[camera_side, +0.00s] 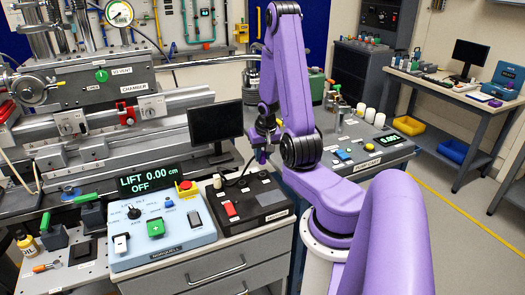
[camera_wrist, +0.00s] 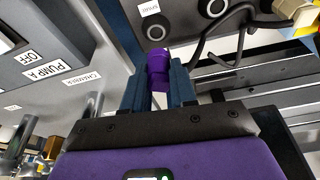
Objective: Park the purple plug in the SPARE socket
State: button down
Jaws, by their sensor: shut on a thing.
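My gripper (camera_wrist: 160,85) is shut on the purple plug (camera_wrist: 158,72), which sits between the two blue-grey fingers in the wrist view. In the side view my gripper (camera_side: 262,152) hangs above the black socket panel (camera_side: 262,208), and the plug is too small to make out there. A round dark socket (camera_wrist: 160,33) with a pale ring lies just beyond the plug's tip, beside the SPARE label (camera_wrist: 150,9). The plug appears clear of this socket, but I cannot tell the gap. Another socket (camera_wrist: 213,8) shows at the top edge.
A black cable (camera_wrist: 240,35) loops near a cream-coloured plug (camera_wrist: 296,12) to the right in the wrist view. The panel carries a red switch (camera_side: 230,209). A blue control box (camera_side: 160,232) with an emergency stop (camera_side: 187,187) and a monitor (camera_side: 216,122) stand close by.

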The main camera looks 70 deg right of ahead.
aim_at(263, 164)
jog(key=shift+f, duration=1.75)
jog(key=shift+f, duration=0.55)
jog(key=c, duration=0.8)
grip_release()
jog(key=shift+v, duration=1.6)
jog(key=shift+s+a+f, duration=0.1)
jog(key=shift+s+a, duration=1.15)
jog(key=shift+a, duration=0.25)
jog(key=shift+s+a+r, duration=0.1)
jog(key=shift+s+a, duration=1.2)
jog(key=shift+a, duration=0.25)
jog(key=shift+s+a+f, duration=0.1)
jog(key=shift+s+a, duration=1.15)
jog(key=shift+a, duration=0.25)
